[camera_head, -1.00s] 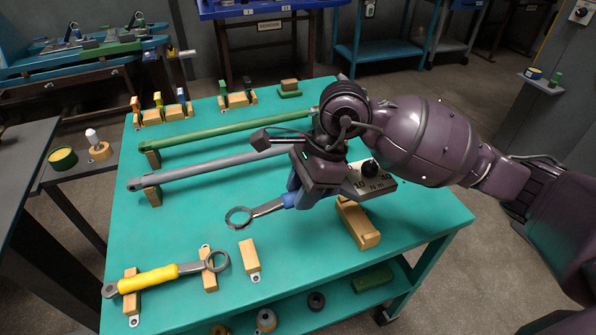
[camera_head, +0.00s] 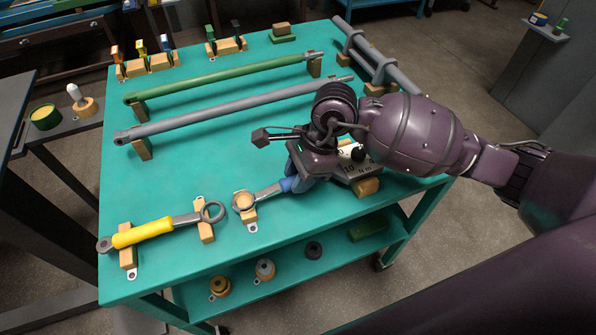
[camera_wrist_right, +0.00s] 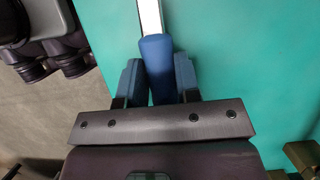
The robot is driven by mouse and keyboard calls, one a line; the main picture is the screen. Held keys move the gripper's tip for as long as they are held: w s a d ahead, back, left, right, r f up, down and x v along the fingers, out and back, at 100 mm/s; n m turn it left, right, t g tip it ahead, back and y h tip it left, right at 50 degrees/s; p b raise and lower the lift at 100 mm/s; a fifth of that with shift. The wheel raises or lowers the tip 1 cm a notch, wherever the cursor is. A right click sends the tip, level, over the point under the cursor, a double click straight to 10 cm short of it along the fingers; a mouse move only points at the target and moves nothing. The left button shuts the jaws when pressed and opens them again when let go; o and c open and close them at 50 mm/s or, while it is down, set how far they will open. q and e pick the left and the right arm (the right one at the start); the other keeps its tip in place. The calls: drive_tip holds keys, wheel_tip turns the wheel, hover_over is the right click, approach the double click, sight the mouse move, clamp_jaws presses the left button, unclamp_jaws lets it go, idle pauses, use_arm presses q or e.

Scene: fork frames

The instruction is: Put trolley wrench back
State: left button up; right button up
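The wrench with a blue handle and grey ring end (camera_head: 268,192) is in my right gripper (camera_head: 297,178). Its ring appears over or on the small wooden block (camera_head: 249,216) at the trolley's front; contact is unclear. In the right wrist view, the blue handle (camera_wrist_right: 157,65) lies between the two blue fingers of the right gripper (camera_wrist_right: 158,85). The teal trolley top (camera_head: 200,170) lies under all this. My left gripper is out of view.
A grey bar (camera_head: 220,110) and a green bar (camera_head: 210,78) lie behind. A white box marked Nm (camera_head: 347,168) is close to my right gripper. The lower shelf holds several small parts.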

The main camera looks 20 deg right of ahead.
drive_tip(key=o, duration=0.5)
drive_tip(key=shift+c, duration=0.2)
drive_tip(key=shift+f, duration=0.2)
drive_tip(key=v, duration=0.5)
drive_tip(key=p+v, duration=0.1)
drive_tip(key=v, duration=0.4)
drive_tip(key=shift+w, duration=0.2)
drive_tip(key=shift+d+r, duration=0.15)
drive_tip(key=shift+r, duration=0.2)
